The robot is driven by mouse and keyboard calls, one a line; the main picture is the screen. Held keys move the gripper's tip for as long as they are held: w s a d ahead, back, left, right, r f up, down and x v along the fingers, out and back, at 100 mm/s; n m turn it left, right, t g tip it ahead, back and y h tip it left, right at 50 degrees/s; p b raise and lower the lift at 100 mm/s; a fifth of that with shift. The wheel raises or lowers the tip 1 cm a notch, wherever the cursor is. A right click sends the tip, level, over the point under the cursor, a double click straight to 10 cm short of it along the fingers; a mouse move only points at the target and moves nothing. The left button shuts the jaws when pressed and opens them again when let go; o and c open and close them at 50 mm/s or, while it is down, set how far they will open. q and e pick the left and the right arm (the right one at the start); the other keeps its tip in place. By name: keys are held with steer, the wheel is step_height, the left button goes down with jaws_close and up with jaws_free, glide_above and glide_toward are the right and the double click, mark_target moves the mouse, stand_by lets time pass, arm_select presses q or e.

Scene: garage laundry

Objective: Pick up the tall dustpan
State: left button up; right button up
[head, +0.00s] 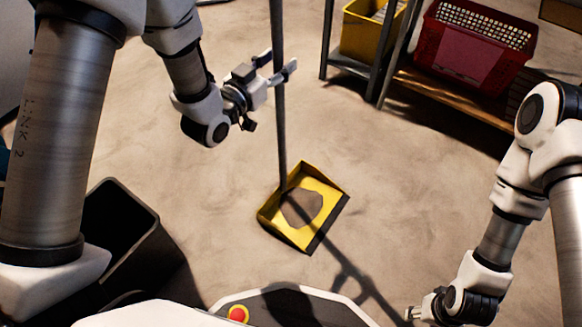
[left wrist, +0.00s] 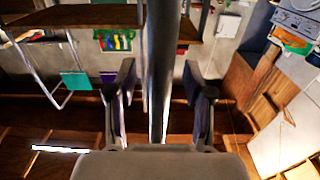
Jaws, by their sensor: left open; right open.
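The tall dustpan (head: 327,187) has a yellow pan on the concrete floor and a long dark handle (head: 279,110) rising up out of the top of the head view. A grey-brown patch lies in the pan. My left gripper (head: 277,74) is open, with its fingers on either side of the upright handle. In the left wrist view the handle (left wrist: 161,70) runs between the two open fingers (left wrist: 162,95), with a gap on each side. My right gripper (head: 424,311) is low at the bottom right of the head view, empty and away from the dustpan.
A dark open bin (head: 118,222) stands at the lower left, close to my base. The floor around the dustpan is clear.

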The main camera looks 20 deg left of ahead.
arm_select(q)
steer(key=shift+w, duration=0.35)
jaws_close()
steer(key=shift+r, duration=0.1)
